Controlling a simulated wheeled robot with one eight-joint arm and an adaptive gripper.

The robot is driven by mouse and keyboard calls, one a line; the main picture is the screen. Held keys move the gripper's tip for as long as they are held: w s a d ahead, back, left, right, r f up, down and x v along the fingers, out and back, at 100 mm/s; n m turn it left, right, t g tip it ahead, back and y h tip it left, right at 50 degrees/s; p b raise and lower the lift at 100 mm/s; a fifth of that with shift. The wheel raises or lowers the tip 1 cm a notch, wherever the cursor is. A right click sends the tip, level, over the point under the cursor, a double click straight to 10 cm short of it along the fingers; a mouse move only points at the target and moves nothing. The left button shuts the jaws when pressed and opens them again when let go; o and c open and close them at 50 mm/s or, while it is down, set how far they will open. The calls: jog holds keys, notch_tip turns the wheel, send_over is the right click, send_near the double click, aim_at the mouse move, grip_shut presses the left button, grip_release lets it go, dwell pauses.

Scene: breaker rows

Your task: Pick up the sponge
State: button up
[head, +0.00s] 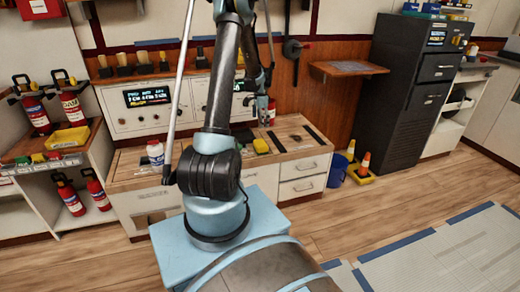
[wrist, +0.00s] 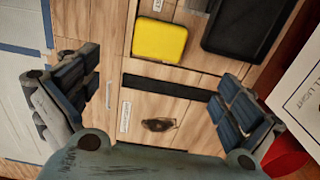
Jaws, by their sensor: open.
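A yellow block that looks like the sponge (wrist: 160,40) lies flat on the wooden counter, at the top middle of the wrist view. In the head view, a small yellow piece on the counter (head: 261,146) appears to be the same sponge. My gripper (wrist: 160,80) is open and empty above the counter, its two fingers spread wide at left and right. The sponge is apart from the fingers, beyond the space between them in the wrist view. In the head view, my gripper (head: 262,108) is above the counter near the back panel.
A black strip (wrist: 168,87) and a dark oval piece (wrist: 158,125) are on the wood below the sponge. A black tray (wrist: 247,27) is at its right. A white jar (head: 155,153) stands on the counter's left part. Another yellow item (head: 67,138) is on the left shelf.

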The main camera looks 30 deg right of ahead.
aim_at(260, 143)
notch_tip(260, 143, down, 15)
jog(key=shift+r, duration=0.1)
jog(key=c, duration=0.9)
